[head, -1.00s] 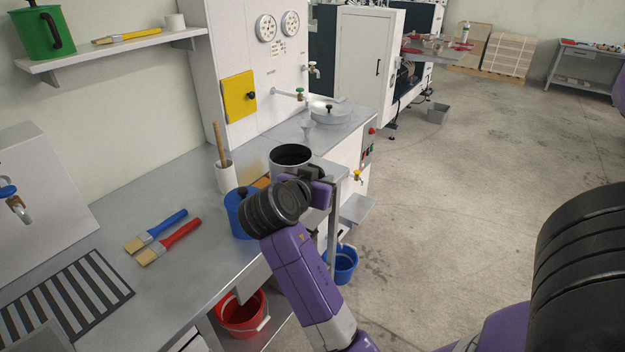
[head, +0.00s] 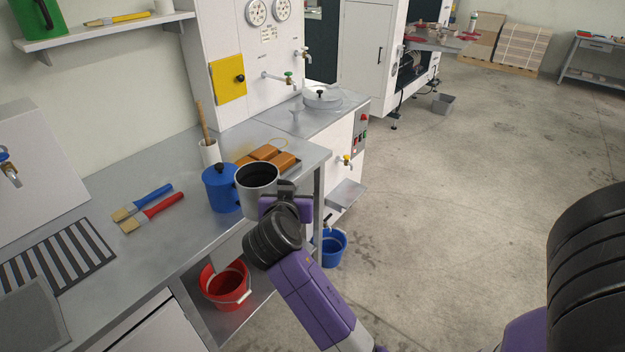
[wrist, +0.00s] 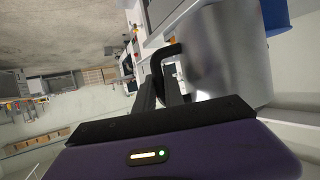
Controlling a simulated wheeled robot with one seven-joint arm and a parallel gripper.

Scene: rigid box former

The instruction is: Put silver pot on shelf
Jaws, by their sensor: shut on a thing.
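The silver pot (head: 257,182) is an open metal cylinder with a dark inside. It is held near the front edge of the workbench (head: 200,243), beside the blue lidded pot (head: 220,190), and looks roughly upright in the head view. My gripper (head: 283,188) is shut on the pot's dark handle, at the pot's right. In the wrist view the pot (wrist: 225,60) fills the upper right and its black handle runs between my fingers (wrist: 168,88). The wall shelf (head: 110,30) is at upper left, carrying a green pot (head: 37,18) and a yellow-handled brush (head: 120,18).
Orange blocks (head: 268,155) lie behind the silver pot. A white holder with a wooden handle (head: 209,152) stands by the wall. Two brushes (head: 150,207) lie on the bench at left. A red bucket (head: 225,285) sits below. The shelf's middle has free room.

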